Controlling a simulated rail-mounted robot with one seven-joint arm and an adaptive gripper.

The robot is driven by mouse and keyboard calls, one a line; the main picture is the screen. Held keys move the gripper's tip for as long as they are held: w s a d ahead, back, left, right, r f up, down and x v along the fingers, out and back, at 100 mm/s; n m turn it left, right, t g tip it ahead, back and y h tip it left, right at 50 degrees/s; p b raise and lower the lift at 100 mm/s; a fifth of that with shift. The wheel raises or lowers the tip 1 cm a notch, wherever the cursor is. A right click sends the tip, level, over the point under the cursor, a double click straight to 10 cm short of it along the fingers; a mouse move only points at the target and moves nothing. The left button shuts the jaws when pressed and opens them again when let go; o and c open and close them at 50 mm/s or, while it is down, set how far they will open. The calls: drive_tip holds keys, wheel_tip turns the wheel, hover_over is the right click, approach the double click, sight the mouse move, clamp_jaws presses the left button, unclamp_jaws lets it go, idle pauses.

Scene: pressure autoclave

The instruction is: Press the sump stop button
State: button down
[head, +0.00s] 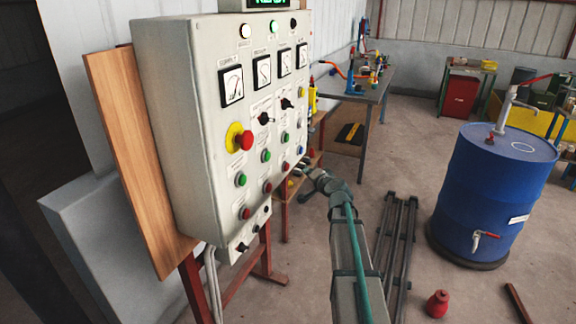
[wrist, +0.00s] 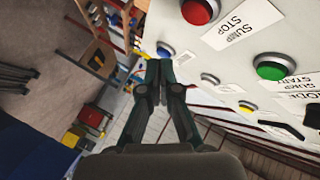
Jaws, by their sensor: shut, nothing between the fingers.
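The sump stop button (wrist: 200,10) is a red round button on the grey panel face, at the top edge of the wrist view, beside a white label reading SUMP STOP (wrist: 240,20). In the head view it appears to be the red button in the lower row (head: 285,166). My gripper (wrist: 160,63) is shut and empty. Its fingertips are to the lower left of the red button in the wrist view, close to a blue button (wrist: 165,49). Contact cannot be told. In the head view my gripper (head: 303,166) is small, near the panel's lower right.
A green button (wrist: 271,67) marked sump start and a yellow button (wrist: 247,107) share the panel. A red mushroom button on yellow (head: 243,139) sits further left. A workbench (head: 355,90) stands behind. A blue barrel (head: 495,190) stands right.

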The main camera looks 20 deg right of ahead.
sight(287, 167)
drive_tip(key=shift+w+a+p, duration=0.4)
drive_tip(key=shift+w+a, duration=1.2)
idle(0.4)
drive_tip(key=shift+w+a, duration=0.3)
drive_tip(key=shift+a, duration=0.05)
drive_tip(key=shift+w+a, duration=0.3)
drive_tip(key=shift+w, duration=0.05)
idle(1.1)
drive_tip(key=shift+s, duration=0.1)
drive_tip(key=shift+s+d+b, duration=0.55)
drive_tip(key=shift+d+b, duration=0.05)
drive_tip(key=shift+b, duration=0.2)
